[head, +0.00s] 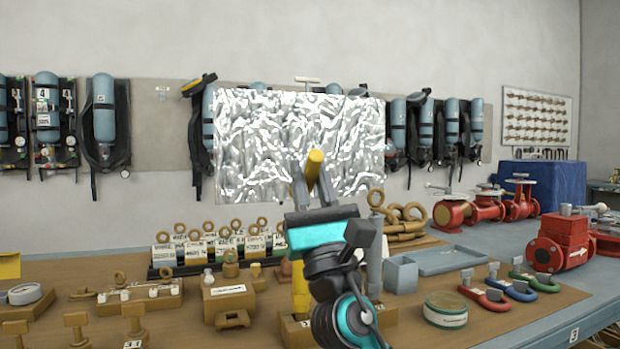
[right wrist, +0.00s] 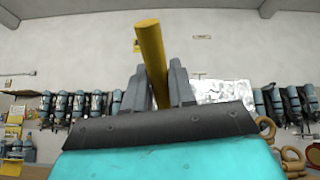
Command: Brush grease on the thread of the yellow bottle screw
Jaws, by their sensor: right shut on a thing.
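My right gripper (head: 314,188) is raised in the middle of the head view, shut on a yellow rod (head: 315,160). In the right wrist view the rod (right wrist: 151,50) stands up, slightly tilted, between the fingers of the gripper (right wrist: 161,88). Its lower end is hidden by the gripper. A yellow upright piece (head: 300,288) shows below the gripper, over a brown block (head: 297,333); my wrist hides part of it. I cannot tell whether it is the bottle screw, and no thread is clear. A round green-sided tin (head: 445,310) stands to the right. My left gripper is out of view.
Coloured shackles (head: 485,292) lie farther right, near red valves (head: 560,244). Brown fittings (head: 230,302) crowd the left. A crinkled silvery sheet (head: 260,135) hangs behind.

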